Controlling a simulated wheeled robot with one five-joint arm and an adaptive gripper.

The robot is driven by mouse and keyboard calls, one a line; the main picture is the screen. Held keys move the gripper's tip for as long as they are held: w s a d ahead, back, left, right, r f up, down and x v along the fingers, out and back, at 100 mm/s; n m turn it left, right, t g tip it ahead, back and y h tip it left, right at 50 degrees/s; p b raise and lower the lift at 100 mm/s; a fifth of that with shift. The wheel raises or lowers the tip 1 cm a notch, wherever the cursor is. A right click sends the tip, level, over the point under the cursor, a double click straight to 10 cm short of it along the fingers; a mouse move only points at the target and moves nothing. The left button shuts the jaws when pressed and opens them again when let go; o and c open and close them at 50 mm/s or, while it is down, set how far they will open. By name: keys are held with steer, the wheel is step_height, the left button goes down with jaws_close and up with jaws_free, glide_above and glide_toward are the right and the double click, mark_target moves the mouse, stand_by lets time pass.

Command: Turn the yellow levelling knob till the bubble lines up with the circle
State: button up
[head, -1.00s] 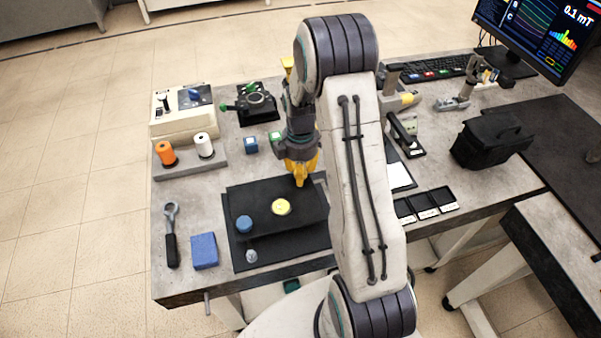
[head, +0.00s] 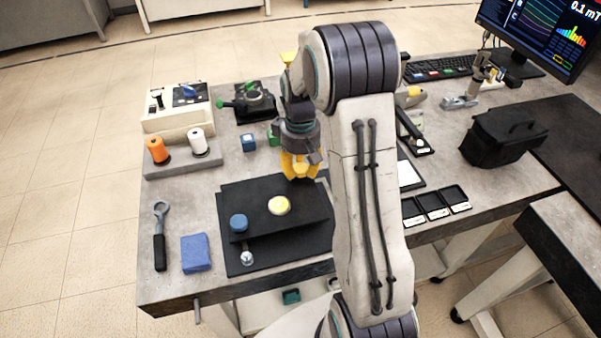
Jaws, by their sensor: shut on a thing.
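A black levelling plate (head: 300,212) sits over a dark base on the grey bench. A round pale yellow level (head: 279,205) lies on the plate; its bubble and circle are too small to tell apart. A blue knob (head: 238,222) stands at the plate's near left corner, and a silver knob (head: 247,258) is in front of it. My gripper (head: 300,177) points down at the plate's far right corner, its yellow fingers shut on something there. The yellow levelling knob cannot be told apart from the fingers and is mostly hidden by them.
A blue block (head: 195,253) and a wrench (head: 159,235) lie left of the plate. Orange (head: 157,150) and white (head: 197,141) spools stand behind. Small black trays (head: 436,204) and a black bag (head: 503,136) are on the right. My arm hides part of the bench.

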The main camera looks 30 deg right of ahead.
mark_target(301, 167)
steer(key=shift+s+f+m+b, duration=0.2)
steer(key=shift+m+b, duration=0.15)
steer(key=shift+m, duration=0.75)
steer(key=o, duration=1.2)
steer(key=shift+w+r, duration=0.1)
steer(key=shift+w, duration=0.05)
steer(key=shift+r, duration=0.15)
step_height(301, 167, up, 12)
steer(key=shift+w+f, duration=0.15)
